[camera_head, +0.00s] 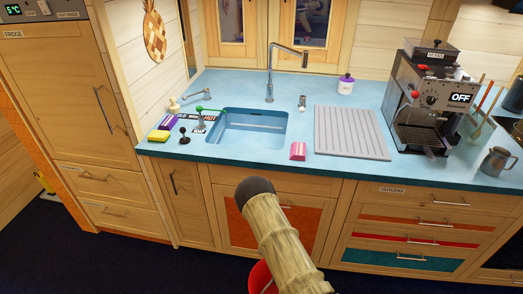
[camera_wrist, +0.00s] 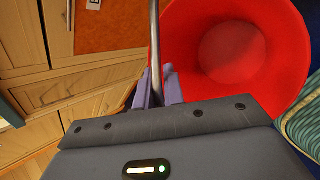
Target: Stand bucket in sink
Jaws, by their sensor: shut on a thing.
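The sink (camera_head: 248,128) is a blue basin set in the light blue counter, with a tall metal tap behind it. The red bucket shows from above in the wrist view (camera_wrist: 285,75), with its round opening towards the camera and nothing visible inside. My gripper (camera_wrist: 160,92) is shut on the bucket, at a thin metal bar, likely its handle, that runs between the fingers. In the head view only a small red part of the bucket (camera_head: 262,277) shows low at the bottom, in front of the cabinets; my arm hides the rest. The bucket is apart from the sink and below counter height.
Left of the sink lie a yellow sponge (camera_head: 159,136), a purple box and small items. A pink item (camera_head: 298,151) sits at its front right corner. A ridged drainboard (camera_head: 350,132) and coffee machine (camera_head: 427,97) stand to the right. The counter's front edge is between bucket and sink.

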